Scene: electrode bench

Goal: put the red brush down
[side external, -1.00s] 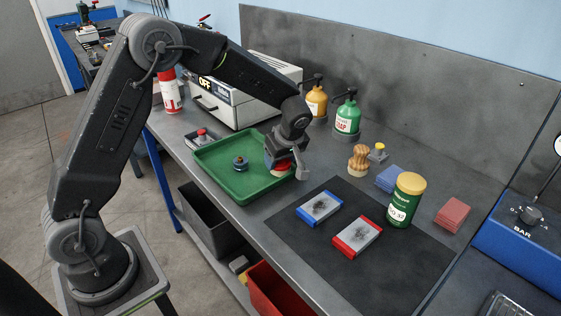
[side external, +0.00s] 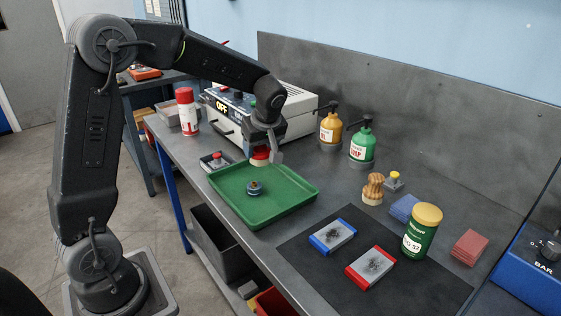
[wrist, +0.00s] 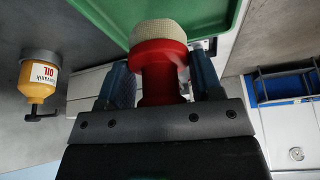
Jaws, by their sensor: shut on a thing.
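My gripper (side external: 264,150) is shut on the red brush (side external: 260,158). In the side view it is over or near the far edge of the green tray (side external: 289,207); the brush's exact height above it is hard to tell. In the wrist view the brush (wrist: 160,62) sits between the two blue finger pads, its red body gripped and its cream round end facing the green tray (wrist: 110,18). A blue round brush-like piece (side external: 253,188) stands in the tray.
A grey box marked OFF (side external: 235,120) stands just behind my gripper. A red-knobbed piece (side external: 216,160) sits left of the tray. Oil (side external: 330,128) and green (side external: 362,142) bottles stand right. Plates and a green canister (side external: 422,230) are at front right. The tray's front is clear.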

